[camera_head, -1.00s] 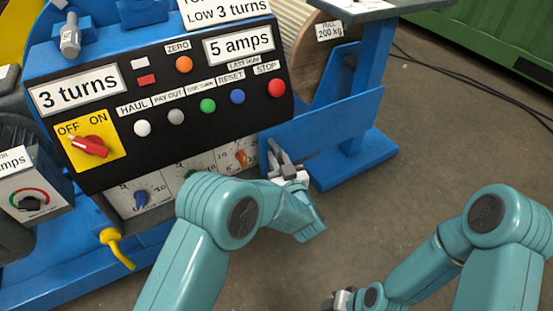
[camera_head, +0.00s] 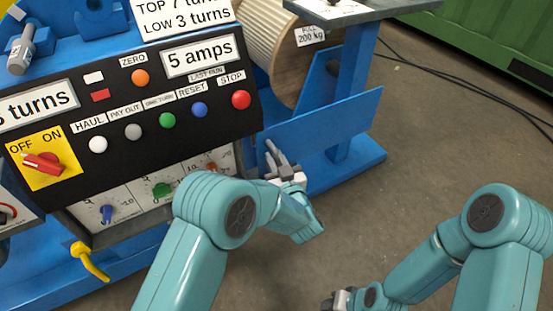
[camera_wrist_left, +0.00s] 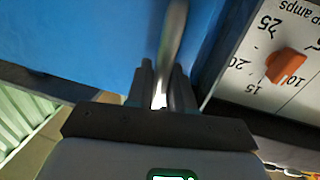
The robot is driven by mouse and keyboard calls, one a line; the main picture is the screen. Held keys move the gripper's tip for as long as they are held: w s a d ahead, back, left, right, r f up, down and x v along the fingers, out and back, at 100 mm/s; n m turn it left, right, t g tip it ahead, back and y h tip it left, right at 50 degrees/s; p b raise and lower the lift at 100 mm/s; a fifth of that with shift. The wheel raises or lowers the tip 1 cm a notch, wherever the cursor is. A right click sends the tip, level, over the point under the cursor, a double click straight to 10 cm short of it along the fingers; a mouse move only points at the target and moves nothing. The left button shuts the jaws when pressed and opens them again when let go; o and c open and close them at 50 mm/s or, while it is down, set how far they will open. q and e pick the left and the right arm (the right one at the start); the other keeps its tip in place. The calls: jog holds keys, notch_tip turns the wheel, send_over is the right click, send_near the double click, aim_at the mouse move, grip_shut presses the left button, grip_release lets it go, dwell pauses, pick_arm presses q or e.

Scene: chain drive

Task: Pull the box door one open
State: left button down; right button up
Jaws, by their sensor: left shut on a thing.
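A flat blue panel (camera_head: 325,125), which looks like the box door, stands out to the right of the black-faced control box (camera_head: 190,85). My left gripper (camera_head: 274,158) is at the panel's left end, beside the box's lower right corner. In the left wrist view, its fingers (camera_wrist_left: 160,92) are shut on a grey bar (camera_wrist_left: 172,40) in front of a blue surface (camera_wrist_left: 85,40). The bar looks like a handle; how it joins the panel is hidden. My right gripper (camera_head: 338,300) is at the bottom edge, mostly hidden, away from the box.
A dial panel (camera_head: 135,205) with blue, green and orange knobs sits under the box face, left of my left gripper. A wooden drum (camera_head: 290,70) and a blue post (camera_head: 356,70) stand behind the panel. The floor (camera_head: 440,140) at the right is clear apart from black cables.

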jog(key=shift+d, duration=0.1)
pick_arm(q)
jog(key=c, duration=1.2)
grip_release()
jog(key=shift+o, duration=0.2)
jog(key=v, duration=0.7)
jog(key=shift+s+p, duration=0.3)
jog(key=shift+p, duration=0.15)
pick_arm(e)
jog(key=shift+s+a+r, duration=0.2)
jog(key=shift+s+r, duration=0.2)
pick_arm(q)
jog(key=shift+f, duration=0.1)
